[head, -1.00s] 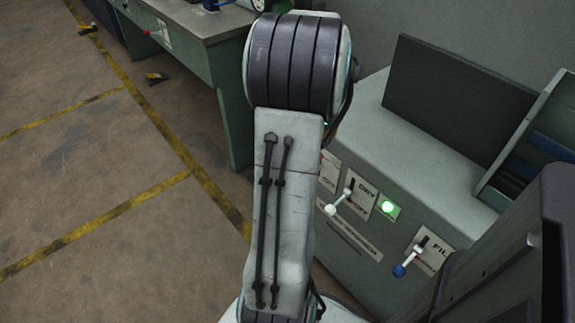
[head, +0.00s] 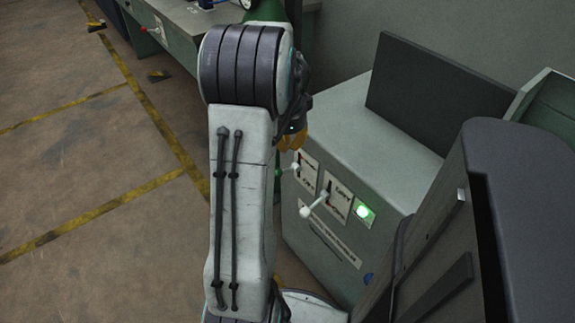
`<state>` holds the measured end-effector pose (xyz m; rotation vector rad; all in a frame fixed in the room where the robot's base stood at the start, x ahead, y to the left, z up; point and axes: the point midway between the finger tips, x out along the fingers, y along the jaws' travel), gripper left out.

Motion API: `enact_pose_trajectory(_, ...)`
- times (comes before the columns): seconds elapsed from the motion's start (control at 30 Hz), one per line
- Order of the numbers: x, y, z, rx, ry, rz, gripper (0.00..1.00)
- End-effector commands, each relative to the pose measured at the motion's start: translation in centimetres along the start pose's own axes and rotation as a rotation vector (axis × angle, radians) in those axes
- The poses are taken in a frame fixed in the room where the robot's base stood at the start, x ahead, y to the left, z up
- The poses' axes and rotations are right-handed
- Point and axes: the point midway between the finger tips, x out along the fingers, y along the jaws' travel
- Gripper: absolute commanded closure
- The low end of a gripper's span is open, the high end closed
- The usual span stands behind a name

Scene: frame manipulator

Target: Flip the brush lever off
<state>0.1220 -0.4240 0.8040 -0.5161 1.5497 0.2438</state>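The grey-green machine (head: 345,140) at right carries a row of levers on its front. One lever has a green knob (head: 279,172) at a small plate whose label I cannot read. Beside it a lever with a white knob (head: 305,212) points out and down-left. I cannot tell by label which one is the brush lever. My gripper (head: 291,138), with yellow-orange finger parts, shows partly behind my arm, just above the green-knobbed lever in the picture. Whether it touches the lever, and how far its fingers are apart, is hidden.
A lit green lamp (head: 363,213) sits right of the white lever. A blue knob (head: 368,278) is mostly covered by my dark body part. A green workbench (head: 180,60) with a red-knobbed lever stands at back left. The floor (head: 90,190) at left is clear, with yellow lines.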

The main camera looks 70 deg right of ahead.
Motion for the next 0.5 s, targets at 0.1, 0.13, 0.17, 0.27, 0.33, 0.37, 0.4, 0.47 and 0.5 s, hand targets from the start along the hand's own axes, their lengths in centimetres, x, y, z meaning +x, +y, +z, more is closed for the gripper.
enact_pose_trajectory(0.1, 0.0, 0.0, 0.0, -0.001, 0.000, 0.000, 1.00)
enact_pose_trajectory(0.13, 0.1, 0.0, 0.0, -0.001, 0.000, 0.001, 1.00)
enact_pose_trajectory(0.17, 0.2, 0.0, 0.0, -0.001, 0.000, 0.001, 1.00)
enact_pose_trajectory(0.27, 0.9, 0.1, 0.0, -0.001, -0.001, 0.002, 1.00)
enact_pose_trajectory(0.33, 1.8, 0.1, 0.1, -0.001, -0.001, 0.004, 1.00)
enact_pose_trajectory(0.37, 2.2, 0.1, 0.1, -0.001, -0.001, 0.003, 1.00)
enact_pose_trajectory(0.4, 2.7, 0.1, 0.1, -0.002, -0.001, 0.003, 1.00)
enact_pose_trajectory(0.47, 3.7, 0.1, 0.1, -0.002, -0.001, 0.003, 1.00)
enact_pose_trajectory(0.5, 4.4, 0.2, 0.1, -0.002, -0.001, 0.004, 1.00)
